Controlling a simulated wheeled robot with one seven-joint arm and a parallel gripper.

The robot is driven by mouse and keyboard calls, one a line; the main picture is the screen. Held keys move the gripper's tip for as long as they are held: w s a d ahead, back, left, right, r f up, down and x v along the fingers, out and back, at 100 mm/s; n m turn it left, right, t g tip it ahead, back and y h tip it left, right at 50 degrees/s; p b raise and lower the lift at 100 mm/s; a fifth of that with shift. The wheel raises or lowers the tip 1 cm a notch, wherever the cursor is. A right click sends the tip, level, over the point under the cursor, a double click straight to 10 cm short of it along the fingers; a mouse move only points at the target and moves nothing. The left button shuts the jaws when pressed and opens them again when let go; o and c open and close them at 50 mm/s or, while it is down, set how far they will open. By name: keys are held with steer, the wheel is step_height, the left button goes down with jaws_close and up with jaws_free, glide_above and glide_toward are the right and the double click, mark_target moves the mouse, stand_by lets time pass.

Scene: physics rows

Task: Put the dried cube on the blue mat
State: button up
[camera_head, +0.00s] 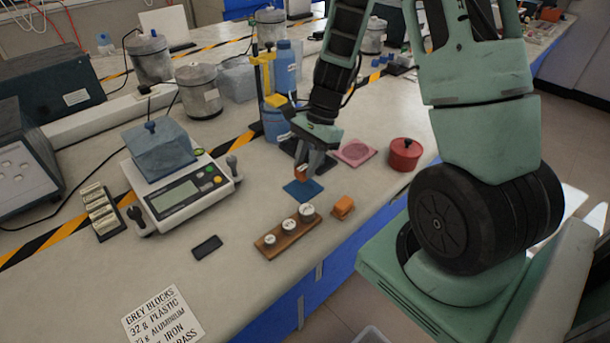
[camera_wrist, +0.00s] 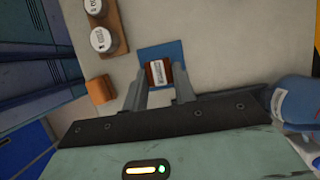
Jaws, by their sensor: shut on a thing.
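My gripper (camera_head: 304,172) is shut on a small orange-brown cube (camera_head: 301,174). In the wrist view the cube (camera_wrist: 157,72) sits between the two fingertips and shows a white label too small to read. The cube is over the blue mat (camera_head: 303,193), which also shows around it in the wrist view (camera_wrist: 174,47). In the head view the cube appears a little above the mat; contact is hard to tell. A second orange cube (camera_head: 343,207) stands on the bench beside the mat, outside it. It also shows in the wrist view (camera_wrist: 99,90).
A wooden block with several weights (camera_head: 288,233) lies just in front of the mat. A red pot (camera_head: 405,155) and a pink mat (camera_head: 356,151) are to the right. A blue bottle (camera_head: 285,68) stands behind. A scale (camera_head: 180,192) is at left.

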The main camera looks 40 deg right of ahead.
steer(key=shift+f, duration=1.75)
steer(key=shift+f, duration=0.1)
steer(key=o, duration=0.9)
steer(key=shift+b, duration=0.3)
steer(key=p+v, duration=0.2)
steer(key=v, duration=1)
steer(key=s+a+r+n+g+h, duration=0.1)
steer(key=s+a+r+n, duration=0.1)
steer(key=a+n, duration=0.45)
steer(key=s+a+r+n, duration=0.2)
steer(key=a+n, duration=0.2)
steer(key=a, duration=0.6)
steer(key=s+a+n+h, duration=0.1)
steer(key=s+a+n, duration=0.2)
steer(key=s+n, duration=0.1)
steer(key=s+a+r+n+h, duration=0.1)
steer(key=s+a+n, duration=0.3)
steer(key=s+n, duration=0.1)
steer(key=s+a+r+n+t, duration=0.1)
steer(key=s+a+n, duration=0.3)
steer(key=s+n, duration=0.1)
steer(key=shift+a+r+n+h, duration=0.25)
steer(key=shift+n+h, duration=0.15)
steer(key=shift+n, duration=0.05)
